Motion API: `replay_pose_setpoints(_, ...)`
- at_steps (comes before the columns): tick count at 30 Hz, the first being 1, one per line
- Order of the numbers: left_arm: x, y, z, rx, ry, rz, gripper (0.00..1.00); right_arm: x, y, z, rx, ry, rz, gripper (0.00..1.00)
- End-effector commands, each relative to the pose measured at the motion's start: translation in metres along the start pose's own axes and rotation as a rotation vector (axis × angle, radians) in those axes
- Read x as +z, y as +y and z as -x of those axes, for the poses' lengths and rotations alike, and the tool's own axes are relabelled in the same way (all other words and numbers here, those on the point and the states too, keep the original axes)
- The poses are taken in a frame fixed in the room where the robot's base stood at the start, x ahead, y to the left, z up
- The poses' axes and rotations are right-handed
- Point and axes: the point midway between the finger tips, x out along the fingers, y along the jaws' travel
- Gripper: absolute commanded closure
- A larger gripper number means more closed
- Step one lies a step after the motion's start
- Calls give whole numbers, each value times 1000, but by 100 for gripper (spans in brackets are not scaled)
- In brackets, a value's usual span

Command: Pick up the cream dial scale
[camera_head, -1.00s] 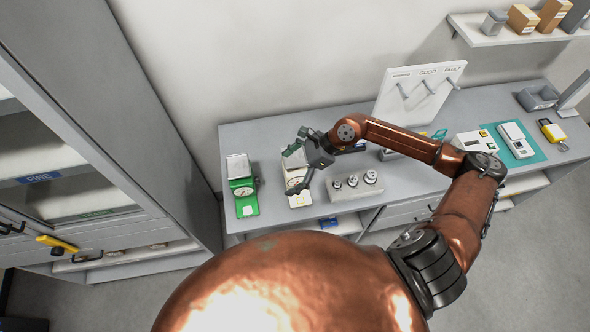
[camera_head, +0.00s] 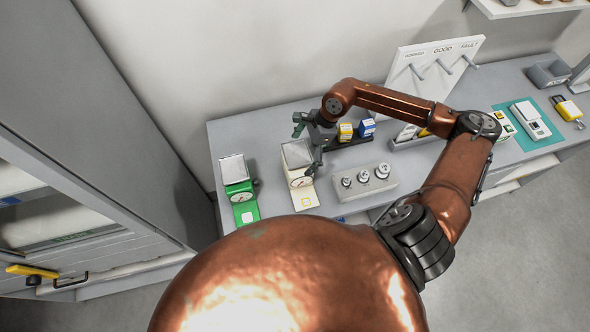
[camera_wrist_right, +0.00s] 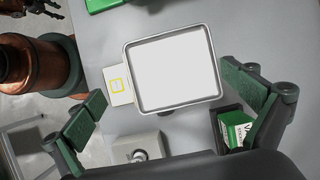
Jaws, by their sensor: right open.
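The cream dial scale (camera_head: 302,187) stands upright on the grey table, with a square metal pan on top and a round dial in front. In the right wrist view its pan (camera_wrist_right: 176,68) fills the middle, and its cream base with a yellow-outlined square shows to the left. My right gripper (camera_head: 304,150) is open over the scale's pan end. In the wrist view its two fingers spread on either side of the scale, holding nothing. In the head view a finger partly covers the scale's right side. I cannot make out my left gripper.
A green dial scale (camera_head: 239,192) stands close on the left. A grey block with several metal weights (camera_head: 364,180) is on the right. Behind are a dark tray with yellow and blue boxes (camera_head: 367,127) and a white peg board (camera_head: 440,62). Table space before the board is crowded.

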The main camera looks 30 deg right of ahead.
Motion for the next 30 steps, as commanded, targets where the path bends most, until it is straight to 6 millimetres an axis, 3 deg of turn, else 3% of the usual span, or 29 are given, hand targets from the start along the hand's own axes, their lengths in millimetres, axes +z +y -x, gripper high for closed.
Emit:
replay_pose_setpoints(3, -6, 0, -4, 0, 8, -1, 60, -3, 1, -8, 0, 0, -3, 0)
replay_pose_setpoints(13, -12, -1, 10, -1, 16, -2, 60, -1, -1, -38, 0, -2, -7, 0)
replay_pose_setpoints(21, -12, -1, 24, -1, 15, -2, 60, 3, -4, -75, 1, -1, -4, 0)
replay_pose_setpoints(30, -11, -1, 24, -1, 12, -2, 60, 2, -5, -81, -1, 1, -1, 0)
